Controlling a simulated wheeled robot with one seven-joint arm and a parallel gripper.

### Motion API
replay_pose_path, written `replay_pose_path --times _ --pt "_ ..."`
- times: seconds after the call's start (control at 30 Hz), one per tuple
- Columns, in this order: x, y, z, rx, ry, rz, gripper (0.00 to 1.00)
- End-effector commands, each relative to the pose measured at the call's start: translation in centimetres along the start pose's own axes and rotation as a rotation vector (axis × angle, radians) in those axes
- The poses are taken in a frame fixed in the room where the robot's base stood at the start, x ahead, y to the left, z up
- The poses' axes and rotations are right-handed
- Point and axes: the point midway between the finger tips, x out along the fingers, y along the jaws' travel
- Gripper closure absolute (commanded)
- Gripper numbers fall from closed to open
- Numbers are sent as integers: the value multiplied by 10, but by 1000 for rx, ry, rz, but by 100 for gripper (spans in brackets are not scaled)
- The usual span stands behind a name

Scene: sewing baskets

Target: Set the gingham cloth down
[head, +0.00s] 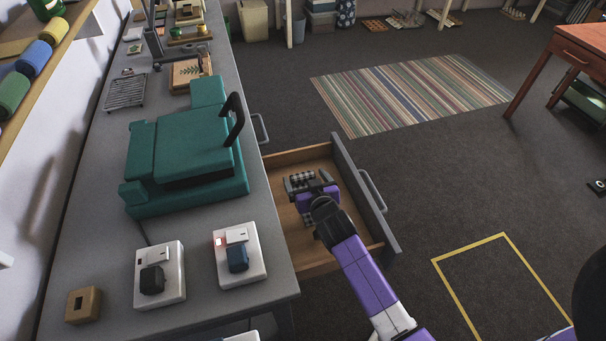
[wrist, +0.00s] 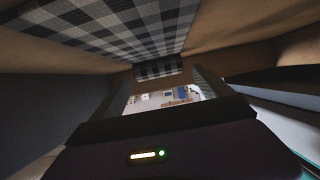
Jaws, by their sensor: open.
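The gingham cloth (head: 303,180), grey, black and white checked, is in the open drawer (head: 286,232) in the head view. In the wrist view a large checked part of the cloth (wrist: 125,28) fills the top, and a smaller checked patch shows farther down, between the finger lines. My gripper (head: 312,187) is down inside the drawer at the cloth, which it partly hides. Its jaws are open. In the wrist view my gripper (wrist: 163,92) appears dark, and I cannot tell whether its fingers touch the cloth.
The drawer's grey front (head: 358,190) and handle stand on the right of my gripper. On the grey worktop (head: 105,225) are a teal machine (head: 180,150) and two white boxes with dark knobs. A striped rug (head: 410,92) lies on the open floor beyond.

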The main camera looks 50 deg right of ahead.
Motion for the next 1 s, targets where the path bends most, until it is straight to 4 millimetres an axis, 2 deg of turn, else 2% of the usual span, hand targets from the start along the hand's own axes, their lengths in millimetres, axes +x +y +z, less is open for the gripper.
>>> replay_pose_path --times 0.1,0.3,1.0 --pt "-21 0 0 0 0 -1 11" --pt "-41 0 0 0 0 -1 11" --pt "-46 0 -1 0 0 0 11"
